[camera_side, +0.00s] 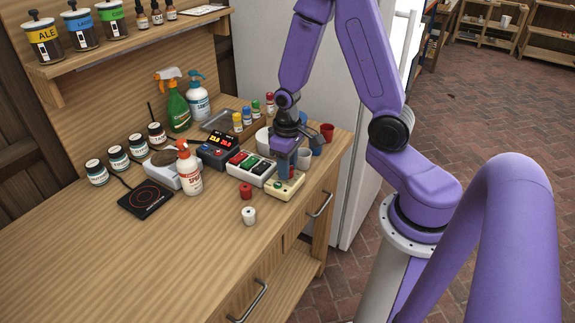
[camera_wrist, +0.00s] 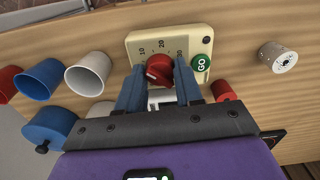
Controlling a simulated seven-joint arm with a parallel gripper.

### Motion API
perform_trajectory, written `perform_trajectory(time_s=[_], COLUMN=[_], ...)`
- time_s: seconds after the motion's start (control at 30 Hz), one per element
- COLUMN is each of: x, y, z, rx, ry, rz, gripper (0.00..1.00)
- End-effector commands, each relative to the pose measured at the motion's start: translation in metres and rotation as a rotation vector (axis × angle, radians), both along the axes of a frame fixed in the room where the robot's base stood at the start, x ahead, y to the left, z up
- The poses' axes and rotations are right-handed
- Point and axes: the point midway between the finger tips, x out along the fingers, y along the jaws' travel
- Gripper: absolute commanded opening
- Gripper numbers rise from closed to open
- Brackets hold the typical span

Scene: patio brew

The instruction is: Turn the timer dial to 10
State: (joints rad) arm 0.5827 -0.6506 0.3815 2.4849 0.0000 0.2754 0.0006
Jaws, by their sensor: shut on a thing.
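The timer is a cream box (camera_wrist: 139,38) with a red dial (camera_wrist: 159,70), the marks 10, 20 and 30 around its far side, and a green GO button (camera_wrist: 201,63). In the side view the timer (camera_side: 291,186) sits near the counter's front edge. My gripper (camera_wrist: 159,80) points down over it, with its two blue fingers on either side of the red dial, shut on it. In the side view my gripper (camera_side: 286,178) hides the dial. I cannot tell which mark the dial points to.
A block with red, green and black switches (camera_side: 250,169) stands left of the timer. A red piece (camera_side: 246,191) and a white piece (camera_side: 248,215) are in front. Cups, including a white one (camera_wrist: 88,73), stand close by. The counter's left front (camera_side: 150,265) is clear.

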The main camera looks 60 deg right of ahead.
Motion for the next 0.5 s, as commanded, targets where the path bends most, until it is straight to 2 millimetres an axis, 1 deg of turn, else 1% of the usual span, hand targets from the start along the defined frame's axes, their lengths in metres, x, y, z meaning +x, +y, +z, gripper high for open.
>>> perform_trajectory(time_s=[0.2, 0.5], x=[0.0006, 0.0005], y=[0.0003, 0.0], z=[0.0, -0.0001], rx=[0.0, 0.0], ry=[-0.002, -0.002], rz=[-0.082, -0.117], gripper=[0.05, 0.05])
